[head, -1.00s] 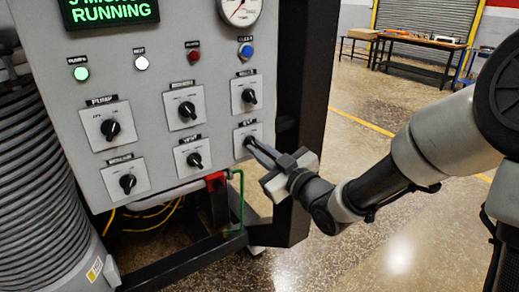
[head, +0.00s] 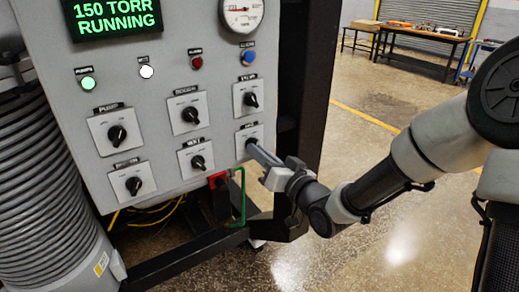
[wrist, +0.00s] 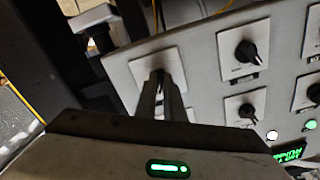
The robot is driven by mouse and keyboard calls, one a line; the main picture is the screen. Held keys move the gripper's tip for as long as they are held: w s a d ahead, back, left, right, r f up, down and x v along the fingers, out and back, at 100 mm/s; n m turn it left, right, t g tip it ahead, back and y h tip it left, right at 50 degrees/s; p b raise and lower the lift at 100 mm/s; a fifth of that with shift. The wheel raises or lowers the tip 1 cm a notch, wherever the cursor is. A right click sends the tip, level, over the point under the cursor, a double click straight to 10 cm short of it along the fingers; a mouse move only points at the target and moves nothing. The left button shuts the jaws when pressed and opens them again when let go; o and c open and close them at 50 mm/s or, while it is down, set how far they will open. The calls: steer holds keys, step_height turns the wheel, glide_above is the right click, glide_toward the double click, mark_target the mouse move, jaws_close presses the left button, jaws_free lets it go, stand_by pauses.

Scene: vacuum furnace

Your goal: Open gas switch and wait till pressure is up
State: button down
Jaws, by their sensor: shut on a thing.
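The gas switch (head: 242,134) is the lower switch in the right column of the grey panel, on a white plate. Its plate also shows in the wrist view (wrist: 140,68). My gripper (head: 252,148) is shut on its knob, and the fingers hide most of it. The fingers meet the knob in the wrist view (wrist: 166,80) too. The green display (head: 112,16) reads "150 TORR RUNNING". The round pressure gauge (head: 241,14) is cut off by the top edge of the head view.
Several other black knobs sit on the panel, including the vent knob (head: 198,162). A green lamp (head: 88,84) and a white lamp (head: 147,72) are lit. A red-handled part (head: 217,180) and green pipe (head: 242,198) are below. Open floor lies right.

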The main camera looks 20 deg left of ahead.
steer(key=shift+r+m, duration=0.1)
steer(key=shift+m, duration=0.3)
steer(key=c, duration=1.9)
jaws_free()
steer(key=shift+o, duration=0.2)
